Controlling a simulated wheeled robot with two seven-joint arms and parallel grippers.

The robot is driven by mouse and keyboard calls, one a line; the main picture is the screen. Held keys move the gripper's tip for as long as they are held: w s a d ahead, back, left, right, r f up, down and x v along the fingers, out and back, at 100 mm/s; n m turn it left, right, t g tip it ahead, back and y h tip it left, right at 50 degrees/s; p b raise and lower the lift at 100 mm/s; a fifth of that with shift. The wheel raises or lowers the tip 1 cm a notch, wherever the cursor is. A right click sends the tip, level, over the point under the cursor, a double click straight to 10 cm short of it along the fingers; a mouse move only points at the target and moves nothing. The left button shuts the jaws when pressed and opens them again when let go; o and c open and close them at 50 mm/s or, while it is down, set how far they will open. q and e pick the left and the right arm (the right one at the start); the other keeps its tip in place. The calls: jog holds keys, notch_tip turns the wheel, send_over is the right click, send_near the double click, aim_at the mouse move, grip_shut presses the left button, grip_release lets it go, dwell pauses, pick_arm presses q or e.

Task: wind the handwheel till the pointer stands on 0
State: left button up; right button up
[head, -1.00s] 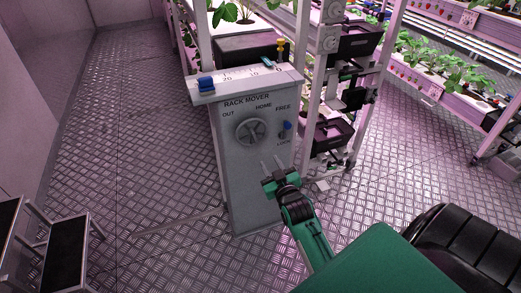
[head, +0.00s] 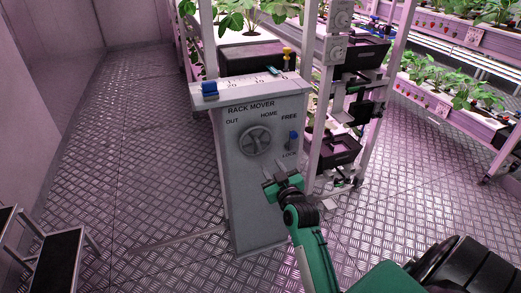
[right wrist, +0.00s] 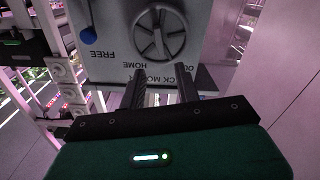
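The grey handwheel (head: 256,140) is on the front of the grey rack mover cabinet (head: 262,215). It also shows in the right wrist view (right wrist: 160,35), upside down. The scale (head: 250,82) runs along the cabinet top, with a blue block (head: 210,89) at its left end. A small teal piece (head: 273,71) lies near its right end. I cannot tell for sure which is the pointer. My right gripper (head: 272,171) is open and empty, just below the wheel and apart from it. Its two parted fingers show in the right wrist view (right wrist: 161,88).
A blue-knobbed lever (head: 293,136) right of the wheel stands up towards FREE. A yellow-topped post (head: 287,54) stands behind the cabinet. A rack with black trays (head: 338,152) is close on the right. A step stool (head: 52,265) is at lower left. The floor left is clear.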

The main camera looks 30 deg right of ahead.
aim_at(260, 146)
jog(key=x, duration=0.9)
jog(key=shift+w+b, duration=0.3)
jog(key=shift+b, duration=0.05)
jog(key=shift+w+d, duration=0.15)
jog(key=shift+w, duration=0.4)
pick_arm(q)
jog(key=shift+v, duration=1)
pick_arm(e)
jog(key=shift+c, duration=0.4)
pick_arm(q)
jog(key=shift+f, duration=0.1)
pick_arm(e)
grip_shut()
